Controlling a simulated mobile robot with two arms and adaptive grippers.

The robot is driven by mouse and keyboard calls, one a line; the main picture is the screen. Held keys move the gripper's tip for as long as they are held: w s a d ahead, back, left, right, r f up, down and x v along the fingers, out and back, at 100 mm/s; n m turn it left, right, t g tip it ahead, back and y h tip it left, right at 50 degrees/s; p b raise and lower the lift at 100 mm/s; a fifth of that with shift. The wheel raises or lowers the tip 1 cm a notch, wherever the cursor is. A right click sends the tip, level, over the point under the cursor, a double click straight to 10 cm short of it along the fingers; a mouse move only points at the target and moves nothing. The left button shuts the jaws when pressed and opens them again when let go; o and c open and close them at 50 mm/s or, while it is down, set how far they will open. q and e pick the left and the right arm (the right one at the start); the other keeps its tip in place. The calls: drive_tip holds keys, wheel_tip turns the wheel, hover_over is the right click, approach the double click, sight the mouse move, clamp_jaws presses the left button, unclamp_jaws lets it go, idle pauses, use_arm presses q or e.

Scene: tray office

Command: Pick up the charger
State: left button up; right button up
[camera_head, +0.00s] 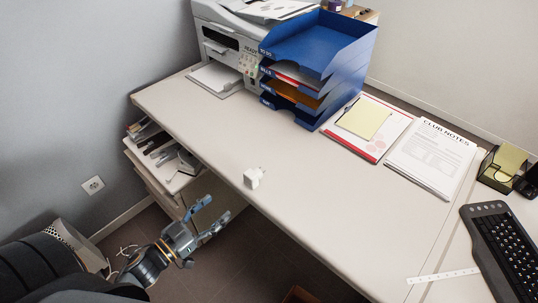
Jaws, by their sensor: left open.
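The charger (252,179) is a small white block with prongs. It sits on the pale desk (300,200), close to the front edge. My left gripper (214,218) is open and empty. It appears in front of the desk edge, to the lower left of the charger and apart from it. My right gripper is not in view.
Blue stacked trays (315,65) and a printer (235,45) stand at the back. Club notes (432,157), a clipboard (385,145) and a keyboard (505,250) lie to the right. A drawer unit (165,165) is left below the desk. The desk around the charger is clear.

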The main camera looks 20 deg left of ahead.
sight(247, 178)
use_arm(q)
drive_tip(key=w+d, duration=0.1)
drive_tip(key=w, duration=0.1)
drive_tip(key=w+d+r, duration=0.1)
drive_tip(key=w, duration=0.2)
drive_tip(key=w+d+r, duration=0.1)
drive_tip(key=w, duration=0.2)
drive_tip(key=shift+d+p, duration=0.15)
drive_tip(key=shift+p, duration=0.15)
drive_tip(key=shift+w+d, duration=0.15)
drive_tip(key=shift+w, duration=0.35)
drive_tip(key=x, duration=0.3)
drive_tip(key=shift+w+d+r, duration=0.15)
drive_tip(key=shift+w+r, duration=0.15)
drive_tip(key=shift+w+d, duration=0.15)
drive_tip(key=shift+w, duration=0.25)
drive_tip(key=shift+c, duration=1.3)
drive_tip(key=c, duration=1)
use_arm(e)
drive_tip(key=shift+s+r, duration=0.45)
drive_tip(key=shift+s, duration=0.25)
